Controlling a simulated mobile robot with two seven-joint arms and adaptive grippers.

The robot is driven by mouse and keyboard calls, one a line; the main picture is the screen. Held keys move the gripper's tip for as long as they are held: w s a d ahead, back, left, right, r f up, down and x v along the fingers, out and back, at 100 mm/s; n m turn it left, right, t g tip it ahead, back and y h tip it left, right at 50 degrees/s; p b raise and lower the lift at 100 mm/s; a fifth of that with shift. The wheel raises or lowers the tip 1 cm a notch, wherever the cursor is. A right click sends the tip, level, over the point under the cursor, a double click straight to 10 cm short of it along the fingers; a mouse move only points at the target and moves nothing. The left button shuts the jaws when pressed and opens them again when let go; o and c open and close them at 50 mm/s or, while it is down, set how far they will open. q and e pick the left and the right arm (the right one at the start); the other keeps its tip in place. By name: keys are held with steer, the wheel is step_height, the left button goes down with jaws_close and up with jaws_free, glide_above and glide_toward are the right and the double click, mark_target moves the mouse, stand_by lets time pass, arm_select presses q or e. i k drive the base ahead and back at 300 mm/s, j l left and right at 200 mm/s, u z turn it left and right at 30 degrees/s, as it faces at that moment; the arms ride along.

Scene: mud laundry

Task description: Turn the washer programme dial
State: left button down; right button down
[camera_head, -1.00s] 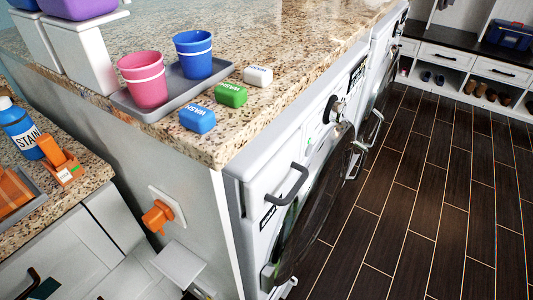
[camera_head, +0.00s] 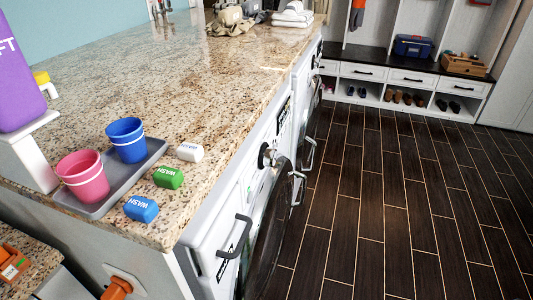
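The washer (camera_head: 211,235) is the near white front-loading machine under the granite counter, seen at a steep angle. Its programme dial (camera_head: 266,155) is a dark round knob with a light face, sticking out from the upper front panel. The round dark door (camera_head: 268,240) is below it and looks closed or nearly so; the angle hides which. I cannot read the dial's setting. Neither of my grippers is in view.
A grey tray (camera_head: 96,207) holds a pink cup (camera_head: 84,178) and a blue cup (camera_head: 127,140) on the counter. Blue (camera_head: 141,209), green (camera_head: 168,178) and white (camera_head: 190,152) wash blocks lie beside it. The dark plank floor (camera_head: 380,200) right of the machines is clear.

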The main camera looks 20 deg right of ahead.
mark_target(268, 155)
steer(key=u, duration=0.25)
steer(key=l+u, duration=0.45)
steer(key=l, duration=0.2)
steer(key=l+u, duration=0.45)
steer(key=l, duration=0.3)
steer(key=k+l+u, duration=0.1)
steer(key=l+u, duration=0.35)
steer(key=l, duration=0.2)
